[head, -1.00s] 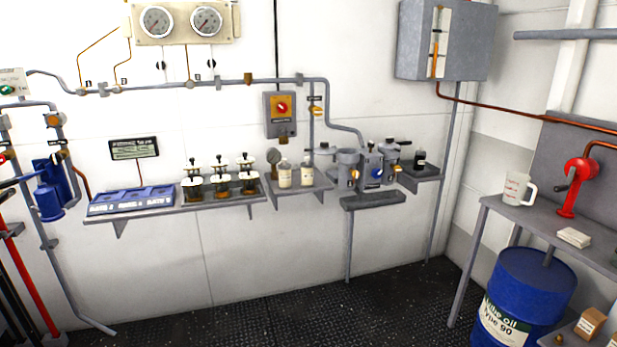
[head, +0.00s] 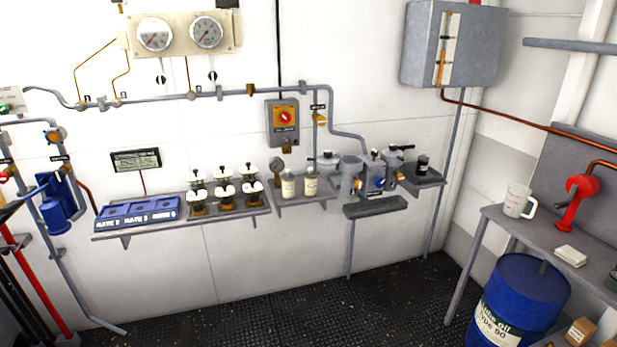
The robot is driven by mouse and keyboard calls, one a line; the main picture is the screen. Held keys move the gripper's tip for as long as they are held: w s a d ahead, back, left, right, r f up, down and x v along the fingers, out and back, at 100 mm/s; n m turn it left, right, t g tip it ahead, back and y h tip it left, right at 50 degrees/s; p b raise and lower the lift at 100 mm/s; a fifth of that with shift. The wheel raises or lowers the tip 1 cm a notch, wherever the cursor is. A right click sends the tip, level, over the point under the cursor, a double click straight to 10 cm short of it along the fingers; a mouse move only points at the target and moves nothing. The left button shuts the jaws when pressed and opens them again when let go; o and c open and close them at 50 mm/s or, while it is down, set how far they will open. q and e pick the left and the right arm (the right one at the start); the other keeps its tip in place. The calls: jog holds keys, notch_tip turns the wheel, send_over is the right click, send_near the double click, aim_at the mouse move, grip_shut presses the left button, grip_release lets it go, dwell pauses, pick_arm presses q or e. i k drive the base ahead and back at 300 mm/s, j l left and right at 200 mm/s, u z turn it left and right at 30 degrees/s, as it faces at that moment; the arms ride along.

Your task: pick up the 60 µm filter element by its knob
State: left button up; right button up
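Several filter elements (head: 223,190) stand in two rows on the wall shelf, left of centre. Each has a pale top with a dark knob and an amber-brown lower part. Any micron marks on them are too small to read, so I cannot tell which is the 60 µm one. A blue tray (head: 137,211) with square recesses and white lettering lies on the left part of the same shelf (head: 243,211). Neither of my grippers shows in the view.
A bench (head: 525,233) with a white mug (head: 517,201) and a blue drum (head: 517,300) are at right. The deck (head: 290,310) before the shelf is clear.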

aim_at(310, 176)
jog(key=i+j+u, duration=0.15)
jog(key=i, duration=1.2)
